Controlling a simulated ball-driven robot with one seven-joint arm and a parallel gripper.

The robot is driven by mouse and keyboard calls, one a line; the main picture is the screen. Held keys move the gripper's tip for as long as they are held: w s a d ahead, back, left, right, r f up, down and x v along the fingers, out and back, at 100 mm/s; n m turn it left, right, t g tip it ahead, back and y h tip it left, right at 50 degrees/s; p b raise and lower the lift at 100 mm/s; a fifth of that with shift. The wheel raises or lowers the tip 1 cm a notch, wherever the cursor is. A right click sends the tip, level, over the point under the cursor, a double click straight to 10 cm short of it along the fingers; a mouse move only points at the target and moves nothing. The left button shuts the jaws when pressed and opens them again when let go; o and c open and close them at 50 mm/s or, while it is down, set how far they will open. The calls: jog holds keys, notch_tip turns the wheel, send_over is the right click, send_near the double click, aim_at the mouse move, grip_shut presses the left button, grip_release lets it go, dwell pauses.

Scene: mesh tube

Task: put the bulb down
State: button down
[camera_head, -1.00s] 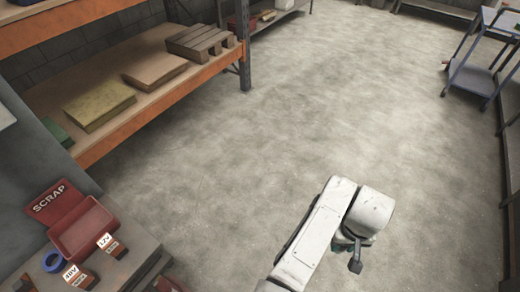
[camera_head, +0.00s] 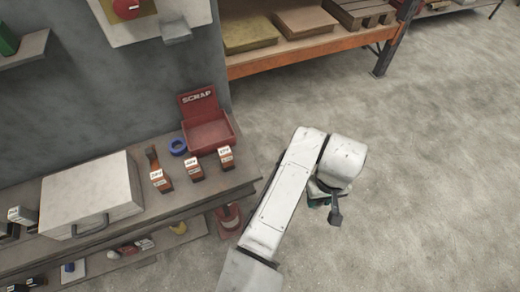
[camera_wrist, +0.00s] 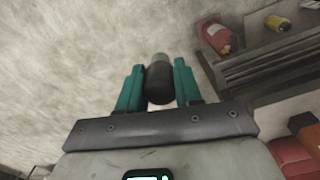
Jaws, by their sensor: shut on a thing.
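My gripper (camera_wrist: 160,87) shows in the wrist view with its two teal fingers closed on the bulb (camera_wrist: 158,80), a dark rounded body with a paler grey tip. The bulb is over bare floor in that view. In the head view my gripper (camera_head: 322,197) hangs under the white wrist, right of the shelf unit and over the floor. The bulb cannot be made out there.
A wooden bench top (camera_head: 215,185) at left carries a red SCRAP bin (camera_head: 207,133), a blue ring (camera_head: 178,147), several small labelled boxes and a white case (camera_head: 92,197). A lower shelf (camera_head: 150,250) holds small items. Open floor (camera_head: 430,150) lies right.

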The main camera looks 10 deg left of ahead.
jog(key=s+a+r+n, duration=0.3)
jog(key=s+a+r, duration=0.15)
jog(key=a, duration=0.35)
jog(key=s+a+r+n+p, duration=0.1)
jog(key=s+a+r+n, duration=0.25)
jog(key=a+r, duration=0.4)
jog(key=s+a+r+n, duration=0.4)
jog(key=a, duration=0.5)
jog(key=b, duration=0.7)
send_near(216, 184)
jog(key=shift+s+d, duration=0.15)
jog(key=shift+s, duration=0.45)
jog(key=shift+w+f+p, duration=0.3)
jog(key=shift+w+f, duration=0.1)
jog(key=shift+f, duration=0.05)
jog(key=shift+w+f, duration=0.2)
jog(key=shift+f, duration=1.6)
jog(key=c, duration=1.1)
grip_release()
jog(key=shift+f, duration=0.15)
jog(key=shift+o, duration=0.2)
